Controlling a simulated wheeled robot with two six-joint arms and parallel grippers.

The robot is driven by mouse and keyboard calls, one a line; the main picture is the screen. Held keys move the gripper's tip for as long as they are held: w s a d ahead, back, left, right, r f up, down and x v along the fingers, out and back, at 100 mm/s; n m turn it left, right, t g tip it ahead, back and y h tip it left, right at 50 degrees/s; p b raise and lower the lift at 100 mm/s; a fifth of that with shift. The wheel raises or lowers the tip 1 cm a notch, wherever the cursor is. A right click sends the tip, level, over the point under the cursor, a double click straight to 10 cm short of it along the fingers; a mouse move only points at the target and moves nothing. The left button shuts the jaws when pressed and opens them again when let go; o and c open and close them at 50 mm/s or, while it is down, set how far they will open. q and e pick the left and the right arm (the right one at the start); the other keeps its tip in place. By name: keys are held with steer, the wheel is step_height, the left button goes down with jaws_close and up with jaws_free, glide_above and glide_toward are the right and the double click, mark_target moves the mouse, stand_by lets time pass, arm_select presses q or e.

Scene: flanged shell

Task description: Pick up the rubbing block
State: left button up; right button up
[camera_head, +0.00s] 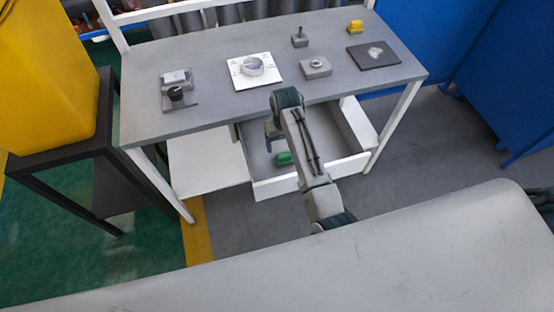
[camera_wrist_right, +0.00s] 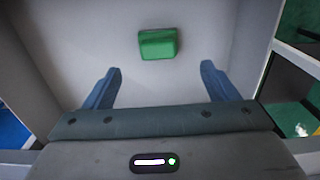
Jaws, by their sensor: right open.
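A green block (camera_head: 284,158), the likely rubbing block, lies on the floor of an open white drawer (camera_head: 277,188) under the workbench. In the right wrist view the green block (camera_wrist_right: 158,43) lies ahead of the fingertips, roughly centred between them. My right gripper (camera_wrist_right: 161,70) is open and empty, its two blue fingers spread to either side and apart from the block. In the head view my right gripper (camera_head: 270,146) hangs over the drawer, partly hidden by my arm. My left gripper is not in view.
The grey workbench (camera_head: 217,70) carries a white plate with a round part (camera_head: 252,68), several metal fixtures, a yellow piece (camera_head: 355,26) and a dark mat (camera_head: 387,54). The bench edge overhangs the drawer's back. Drawer walls surround the block, with bare floor around it.

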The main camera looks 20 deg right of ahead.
mark_target(285, 155)
steer(key=f, duration=0.3)
steer(key=shift+d+f, duration=0.35)
steer(key=shift+s+a+f+p, duration=0.1)
steer(key=shift+a+f+p, duration=0.1)
steer(key=shift+f+p, duration=0.3)
steer(key=f+p, duration=0.1)
steer(key=f, duration=0.2)
steer(key=shift+s+f, duration=0.15)
steer(key=shift+s, duration=0.05)
steer(key=shift+f, duration=0.6)
steer(key=c, duration=1.1)
steer(key=shift+r, duration=0.1)
steer(key=shift+w+r, duration=0.1)
steer(key=shift+r, duration=0.35)
step_height(285, 155, up, 9)
steer(key=shift+b, duration=0.85)
